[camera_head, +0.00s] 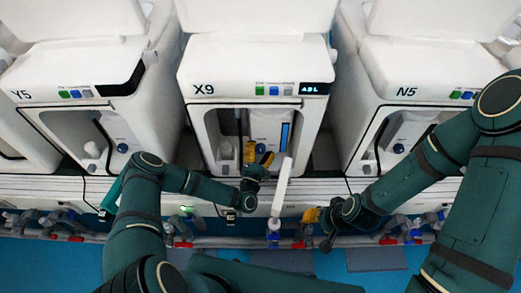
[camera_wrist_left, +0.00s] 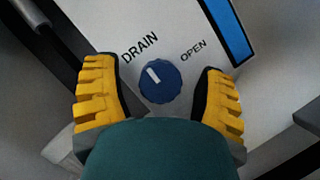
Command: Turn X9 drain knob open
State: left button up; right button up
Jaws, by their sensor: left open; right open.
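The X9 unit (camera_head: 225,88) stands in the middle of the head view, with its lower bay open at the front. My left gripper (camera_head: 258,156) is inside that bay, open, in front of the inner panel. In the left wrist view the blue drain knob (camera_wrist_left: 160,82) lies between the two yellow fingers of my left gripper (camera_wrist_left: 160,98), with a gap on both sides. The knob's white mark points up and left, towards the word DRAIN; the word OPEN is to its right. My right gripper (camera_head: 314,222) is open and empty, below and right of X9.
Unit Y5 (camera_head: 60,80) stands at the left and unit N5 (camera_head: 425,85) at the right. A white upright bar (camera_head: 282,185) stands just right of my left gripper. Pipes with red and blue valves (camera_head: 180,241) run along below the units.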

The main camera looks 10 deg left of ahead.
pick_arm(q)
jog(key=c, duration=1.2)
jog(key=shift+m, duration=0.4)
jog(key=m, duration=0.2)
jog(key=m+g+h, duration=0.1)
jog(key=m, duration=0.1)
jog(key=shift+r+g, duration=0.15)
jog(key=shift+g, duration=0.15)
jog(key=m, duration=0.2)
jog(key=m+g+p, duration=0.1)
jog(key=m, duration=0.1)
jog(key=shift+g+h, duration=0.3)
jog(key=shift+h, duration=0.1)
jog(key=m+g+p, duration=0.1)
jog(key=m, duration=0.1)
jog(key=m+g+y+p, duration=0.1)
jog(key=m+p, duration=0.1)
jog(key=m, duration=0.1)
jog(key=shift+d+r+m, duration=0.1)
jog(key=shift+m, duration=0.2)
jog(key=shift+m+g+y+p, duration=0.55)
jog(key=shift+m+p, duration=0.45)
jog(key=shift+m, duration=0.3)
jog(key=shift+f, duration=0.2)
